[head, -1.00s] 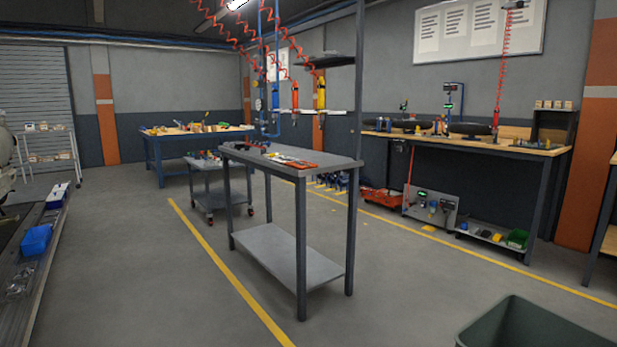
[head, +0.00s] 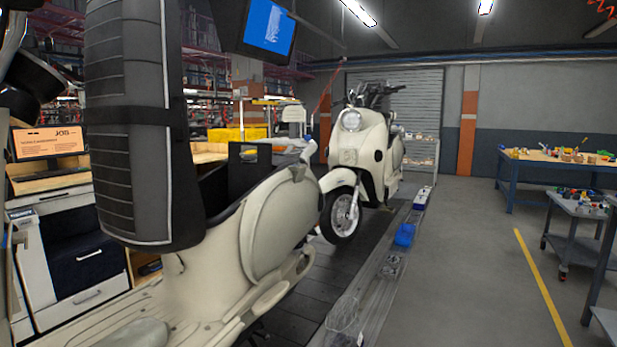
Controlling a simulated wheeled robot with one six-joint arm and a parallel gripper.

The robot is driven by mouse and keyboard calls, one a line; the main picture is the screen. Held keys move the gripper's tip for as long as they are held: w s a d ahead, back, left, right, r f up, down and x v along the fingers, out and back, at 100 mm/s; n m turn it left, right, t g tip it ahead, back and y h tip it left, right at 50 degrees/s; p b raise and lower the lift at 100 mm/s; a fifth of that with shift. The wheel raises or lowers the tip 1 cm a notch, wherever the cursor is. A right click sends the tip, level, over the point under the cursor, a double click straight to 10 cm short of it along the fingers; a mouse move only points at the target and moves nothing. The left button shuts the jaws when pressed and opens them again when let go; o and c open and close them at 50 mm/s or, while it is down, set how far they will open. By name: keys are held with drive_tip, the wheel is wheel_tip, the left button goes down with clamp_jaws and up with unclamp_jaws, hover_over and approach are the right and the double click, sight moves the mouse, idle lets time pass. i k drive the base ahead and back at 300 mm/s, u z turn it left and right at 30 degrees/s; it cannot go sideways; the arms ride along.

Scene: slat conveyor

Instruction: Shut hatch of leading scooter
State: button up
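A cream scooter (head: 262,238) stands close by at the left on the slat conveyor (head: 312,300). Its dark grey ribbed seat (head: 135,120), which looks like the hatch lid, stands upright with a black band across it. A dark opening (head: 213,190) shows behind the seat, with a black panel (head: 250,170) rising there. A second cream scooter (head: 366,150) stands farther down the line, its headlight and front wheel towards me. Whether its hatch is open cannot be told. My gripper is not in view.
A rail along the conveyor carries a blue bin (head: 404,235) and small parts. Open grey floor (head: 470,280) with a yellow line lies to the right. A blue workbench (head: 560,175) and a grey cart (head: 578,235) stand at the right. A screen (head: 268,30) hangs overhead.

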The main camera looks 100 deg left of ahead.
sight(241, 177)
drive_tip(key=u, duration=2.45)
drive_tip(key=i, duration=5.2)
drive_tip(key=u, duration=4.05)
